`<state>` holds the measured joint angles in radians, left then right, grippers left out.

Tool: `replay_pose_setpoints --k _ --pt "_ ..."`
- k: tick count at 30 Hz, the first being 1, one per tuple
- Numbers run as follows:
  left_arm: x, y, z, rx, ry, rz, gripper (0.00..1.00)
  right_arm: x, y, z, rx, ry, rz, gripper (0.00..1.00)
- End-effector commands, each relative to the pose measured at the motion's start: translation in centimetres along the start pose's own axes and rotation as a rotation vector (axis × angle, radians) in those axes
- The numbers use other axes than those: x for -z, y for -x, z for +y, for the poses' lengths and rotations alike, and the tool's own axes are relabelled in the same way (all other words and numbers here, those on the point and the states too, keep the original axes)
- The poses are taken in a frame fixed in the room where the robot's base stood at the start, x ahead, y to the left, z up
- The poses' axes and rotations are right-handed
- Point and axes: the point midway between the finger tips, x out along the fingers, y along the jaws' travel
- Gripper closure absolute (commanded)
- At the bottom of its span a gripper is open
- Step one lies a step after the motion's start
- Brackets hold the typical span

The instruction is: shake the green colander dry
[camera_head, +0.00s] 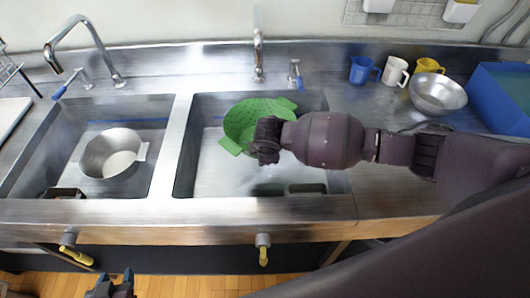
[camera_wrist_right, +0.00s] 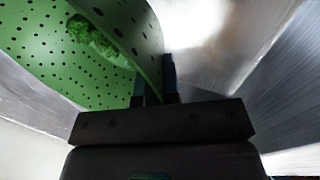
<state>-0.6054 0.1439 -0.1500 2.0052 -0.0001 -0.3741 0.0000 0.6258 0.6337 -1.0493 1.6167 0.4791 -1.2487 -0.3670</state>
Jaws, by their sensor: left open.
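The green colander (camera_head: 241,122) is in the right sink basin, with small holes and tab handles. Its perforated wall fills the upper left of the right wrist view (camera_wrist_right: 60,60), with some leafy green food (camera_wrist_right: 92,38) inside. My right gripper (camera_wrist_right: 155,88) has its fingers on both sides of the colander's rim, close against it. In the head view my right arm covers part of the colander and hides those fingertips. My left gripper (camera_head: 115,280) is at the bottom left, in front of the counter, open, empty and away from the colander.
A metal bowl-shaped strainer (camera_head: 106,153) sits in the left basin. A faucet (camera_head: 258,58) stands behind the right basin. Blue (camera_head: 362,70), white (camera_head: 395,70) and yellow (camera_head: 429,66) mugs, a metal bowl (camera_head: 437,92) and a blue bin (camera_head: 500,95) stand at right.

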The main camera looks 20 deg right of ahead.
Motion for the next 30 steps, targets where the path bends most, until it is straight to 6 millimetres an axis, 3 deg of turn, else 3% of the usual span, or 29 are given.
replay_pose_setpoints --k 11,23,30 --pt "-1.0 -0.9 0.2 -0.002 -0.001 -0.003 0.52 0.0 -2.5 -1.1 0.002 0.001 0.0 1.0" --pt "2.3 0.2 -0.1 -0.002 -0.002 0.021 0.52 0.0 0.1 0.1 -0.001 0.001 0.001 1.0" --pt "1.6 0.2 -0.1 -0.001 -0.001 0.015 0.52 0.0 -0.9 -0.4 0.002 0.001 0.0 1.0"
